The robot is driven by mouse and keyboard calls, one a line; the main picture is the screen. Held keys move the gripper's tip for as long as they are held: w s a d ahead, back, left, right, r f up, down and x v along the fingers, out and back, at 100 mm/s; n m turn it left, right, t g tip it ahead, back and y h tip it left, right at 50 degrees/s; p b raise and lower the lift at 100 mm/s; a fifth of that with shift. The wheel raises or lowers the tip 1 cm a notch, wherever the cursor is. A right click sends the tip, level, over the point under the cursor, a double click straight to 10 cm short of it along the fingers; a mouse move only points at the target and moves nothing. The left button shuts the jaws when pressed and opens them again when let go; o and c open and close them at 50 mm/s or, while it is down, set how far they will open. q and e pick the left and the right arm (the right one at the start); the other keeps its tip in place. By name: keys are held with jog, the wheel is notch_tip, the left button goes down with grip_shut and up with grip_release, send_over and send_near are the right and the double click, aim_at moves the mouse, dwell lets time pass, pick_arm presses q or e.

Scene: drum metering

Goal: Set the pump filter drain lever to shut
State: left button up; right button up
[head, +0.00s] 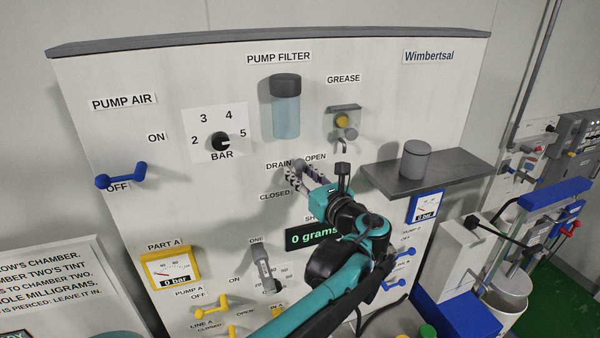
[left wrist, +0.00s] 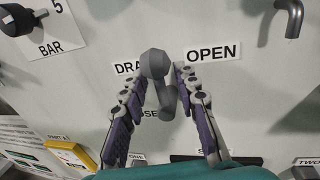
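The pump filter drain lever (left wrist: 157,66) is a grey handle with a rounded knob, on the white panel by the DRAIN, OPEN and CLOSED labels. In the left wrist view it stands between the two fingers of my left gripper (left wrist: 160,82). The fingers are spread, with a gap seen on either side of the lever; I cannot tell whether either touches it. In the head view my left gripper (head: 296,175) is at the panel below the pump filter (head: 286,112) and mostly hides the lever. Which setting the lever is at is hard to tell. My right gripper is not in view.
A grease fitting (head: 343,122) sits up and right of the lever. A grey shelf (head: 455,178) with a grey canister (head: 415,160) juts out to the right. A display (head: 310,237) is below, partly behind my arm. The pressure knob (head: 221,142) is to the left.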

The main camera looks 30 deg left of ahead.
pick_arm(q)
grip_shut()
jog(key=shift+r, duration=0.1)
jog(key=n, duration=0.3)
jog(key=shift+s+a+h, duration=0.35)
jog(key=shift+a+h, duration=0.05)
jog(key=n, duration=0.2)
jog(key=s+a+f+n+h, duration=0.1)
jog(key=n, duration=0.2)
jog(key=f+n, duration=0.1)
jog(key=n, duration=0.2)
jog(key=shift+s+a+h, duration=0.15)
jog(key=shift+s+h, duration=0.15)
jog(key=shift+h, duration=0.1)
jog(key=shift+s+a+f+n+t+h+b, duration=0.1)
jog(key=shift+f+n+t+h+b, duration=0.25)
jog(key=shift+n, duration=0.8)
jog(key=shift+s+f+n+t+h+b, duration=0.15)
jog(key=shift+f+n+t, duration=0.3)
jog(key=shift+n, duration=0.7)
jog(key=shift+f, duration=0.2)
